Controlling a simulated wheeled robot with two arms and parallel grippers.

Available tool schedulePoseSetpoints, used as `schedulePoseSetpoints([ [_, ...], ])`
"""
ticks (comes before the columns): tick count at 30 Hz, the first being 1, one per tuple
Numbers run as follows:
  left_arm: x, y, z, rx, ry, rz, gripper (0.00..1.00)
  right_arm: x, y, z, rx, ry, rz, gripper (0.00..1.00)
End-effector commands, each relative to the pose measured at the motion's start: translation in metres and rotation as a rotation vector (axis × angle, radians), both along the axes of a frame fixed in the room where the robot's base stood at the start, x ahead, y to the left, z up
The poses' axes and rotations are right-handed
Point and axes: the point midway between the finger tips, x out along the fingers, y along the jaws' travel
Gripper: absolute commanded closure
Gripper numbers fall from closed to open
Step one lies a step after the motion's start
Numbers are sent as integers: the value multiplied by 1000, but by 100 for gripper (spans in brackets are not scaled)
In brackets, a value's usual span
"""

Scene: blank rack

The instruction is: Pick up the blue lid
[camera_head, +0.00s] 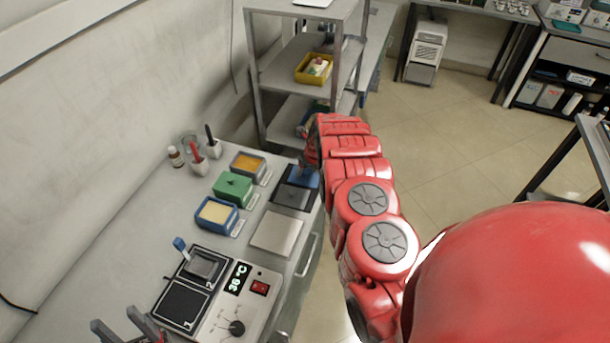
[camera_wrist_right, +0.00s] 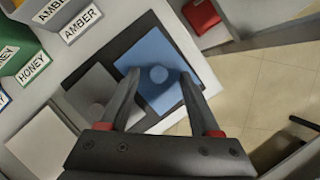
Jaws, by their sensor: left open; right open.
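The blue lid (camera_wrist_right: 152,50) is a flat square plate with a small round knob. It lies on a black mat (camera_wrist_right: 183,98) beside a grey lid (camera_wrist_right: 90,85). In the head view the blue lid (camera_head: 311,181) is partly hidden by my right gripper (camera_head: 306,165). In the right wrist view my right gripper (camera_wrist_right: 160,84) is open, its two fingers on either side of the knob. Whether they touch the lid I cannot tell. My left gripper (camera_head: 130,326) is open and empty at the bottom left of the head view.
A heating device (camera_head: 238,310) is nearer. A grey shelf (camera_head: 290,72) stands behind the table.

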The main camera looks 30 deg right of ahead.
Motion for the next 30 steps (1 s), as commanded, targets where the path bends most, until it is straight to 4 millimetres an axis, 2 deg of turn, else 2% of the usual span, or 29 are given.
schedulePoseSetpoints([
  [5, 0, 0, 3, 0, 0, 0, 50, 3, 1, -8, 1, -2, 1, 36],
  [14, 0, 0, 3, 0, 0, 0, 50, 5, 2, -9, 2, -4, 1, 36],
  [24, 0, 0, 3, 0, 0, 0, 50, 4, 2, -9, 2, -3, 1, 97],
  [25, 0, 0, 3, 0, 0, 0, 50, 4, 2, -9, 2, -3, 1, 100],
  [30, 0, 0, 3, 0, 0, 0, 50, 4, 2, -9, 2, -3, 1, 100],
])
